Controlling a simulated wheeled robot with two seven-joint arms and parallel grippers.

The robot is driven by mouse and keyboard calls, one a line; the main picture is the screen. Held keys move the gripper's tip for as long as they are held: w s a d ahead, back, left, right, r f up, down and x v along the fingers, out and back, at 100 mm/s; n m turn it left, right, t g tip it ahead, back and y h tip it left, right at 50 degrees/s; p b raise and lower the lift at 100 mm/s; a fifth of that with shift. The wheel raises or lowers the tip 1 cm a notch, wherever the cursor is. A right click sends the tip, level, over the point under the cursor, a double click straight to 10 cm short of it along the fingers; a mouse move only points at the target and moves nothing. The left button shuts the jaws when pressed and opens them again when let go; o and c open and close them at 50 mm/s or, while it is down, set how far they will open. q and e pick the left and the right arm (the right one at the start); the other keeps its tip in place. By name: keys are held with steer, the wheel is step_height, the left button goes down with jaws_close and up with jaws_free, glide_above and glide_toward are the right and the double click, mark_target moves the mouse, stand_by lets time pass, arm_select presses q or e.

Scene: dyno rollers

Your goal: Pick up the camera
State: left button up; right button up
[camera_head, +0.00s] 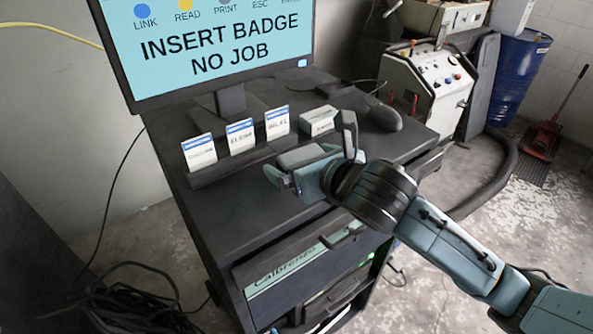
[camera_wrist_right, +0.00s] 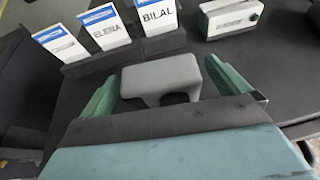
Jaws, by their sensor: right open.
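A small pale box-like device (camera_head: 318,120) with a dark label and a round spot on its front stands on the dark cart top; it may be the camera. It also shows at the upper right of the right wrist view (camera_wrist_right: 232,19). My right gripper (camera_head: 308,152) is open above the cart top, nearer to me than the device and apart from it. In the right wrist view its teal fingers (camera_wrist_right: 161,75) are spread, with a grey block between them; I cannot tell whether this block is part of the gripper. My left gripper is out of view.
Several white badge cards (camera_head: 240,137) stand in a dark holder (camera_head: 209,176) left of the device. A monitor (camera_head: 215,45) rises behind them. A dark mouse (camera_head: 385,115) lies to the right. The front left of the cart top (camera_head: 235,215) is clear.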

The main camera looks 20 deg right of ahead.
steer(key=shift+w+a+f, duration=0.1)
steer(key=shift+w+f, duration=0.05)
steer(key=shift+w, duration=0.3)
steer(key=shift+s, duration=0.15)
steer(key=shift+c, duration=0.8)
steer(key=c, duration=1)
steer(key=shift+o, duration=0.2)
